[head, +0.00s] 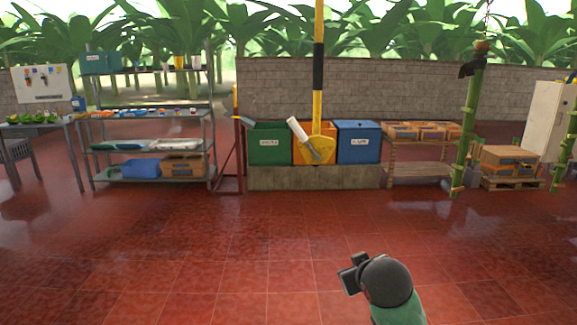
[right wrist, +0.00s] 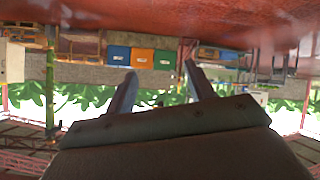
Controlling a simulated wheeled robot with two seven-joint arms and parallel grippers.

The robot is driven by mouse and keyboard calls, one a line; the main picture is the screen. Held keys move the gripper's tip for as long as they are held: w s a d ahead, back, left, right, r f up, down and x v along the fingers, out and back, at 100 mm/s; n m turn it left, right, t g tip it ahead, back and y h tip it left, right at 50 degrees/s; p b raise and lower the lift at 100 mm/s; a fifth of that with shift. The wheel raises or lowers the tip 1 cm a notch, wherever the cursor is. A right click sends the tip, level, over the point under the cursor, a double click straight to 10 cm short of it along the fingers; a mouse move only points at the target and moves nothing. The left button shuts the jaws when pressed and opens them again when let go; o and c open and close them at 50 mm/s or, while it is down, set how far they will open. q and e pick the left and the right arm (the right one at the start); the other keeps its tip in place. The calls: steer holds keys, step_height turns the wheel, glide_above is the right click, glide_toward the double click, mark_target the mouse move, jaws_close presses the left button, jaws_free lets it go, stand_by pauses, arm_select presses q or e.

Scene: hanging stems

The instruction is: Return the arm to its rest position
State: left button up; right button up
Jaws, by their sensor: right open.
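My right arm comes in at the bottom of the head view, with a dark rounded wrist and a green link below it. My right gripper (head: 353,272) points away to the upper left over bare floor. In the right wrist view, which is upside down, the gripper (right wrist: 161,70) shows two fingers spread apart with nothing between them. It touches nothing that I can see. My left gripper is in neither view.
Green (head: 269,143), orange (head: 303,150) and blue (head: 358,142) bins stand on a low block behind a yellow pole (head: 318,95). A metal shelf (head: 150,134) stands left. A green hanging stem (head: 467,130) hangs right. The red tiled floor (head: 200,250) nearby is clear.

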steer(key=s+a+f+m+g, duration=0.1)
steer(key=s+f+g, duration=0.3)
steer(key=s+f, duration=1.2)
steer(key=s+a+f+m+g+y+p, duration=0.1)
steer(key=s+f+g, duration=0.4)
steer(key=s+f, duration=1.1)
steer(key=s, duration=0.5)
steer(key=shift+s+a+f, duration=0.15)
steer(key=shift+f, duration=0.25)
